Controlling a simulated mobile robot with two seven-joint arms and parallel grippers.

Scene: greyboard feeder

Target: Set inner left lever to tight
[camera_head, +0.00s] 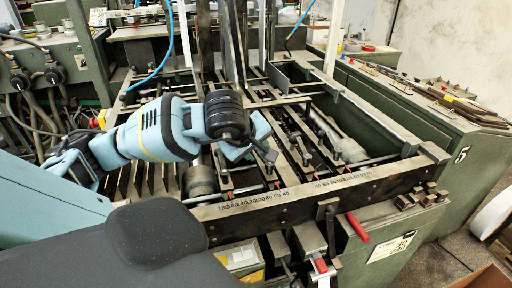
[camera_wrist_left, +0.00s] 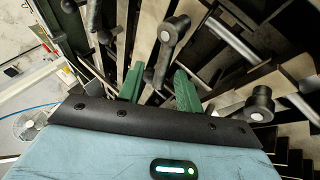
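My left gripper (camera_head: 262,152) is over the left part of the feeder frame, low among its bars and levers. In the left wrist view its two green fingers (camera_wrist_left: 159,86) are spread apart. A dark lever with a round, pale-centred end (camera_wrist_left: 174,28) reaches down toward the gap between the fingers. Whether it touches a finger I cannot tell. A second similar lever (camera_wrist_left: 257,104) lies to the right, clear of the fingers. In the head view, small dark levers (camera_head: 302,150) stand to the right of the gripper. Which lever is the inner left one is not clear. My right gripper is not in view.
The feeder's front rail (camera_head: 265,198) carries a printed scale. A red handle (camera_head: 357,227) sticks out at the front. Long metal bars and upright plates crowd the frame. A green cabinet (camera_head: 440,135) stands at the right, with open floor beside it.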

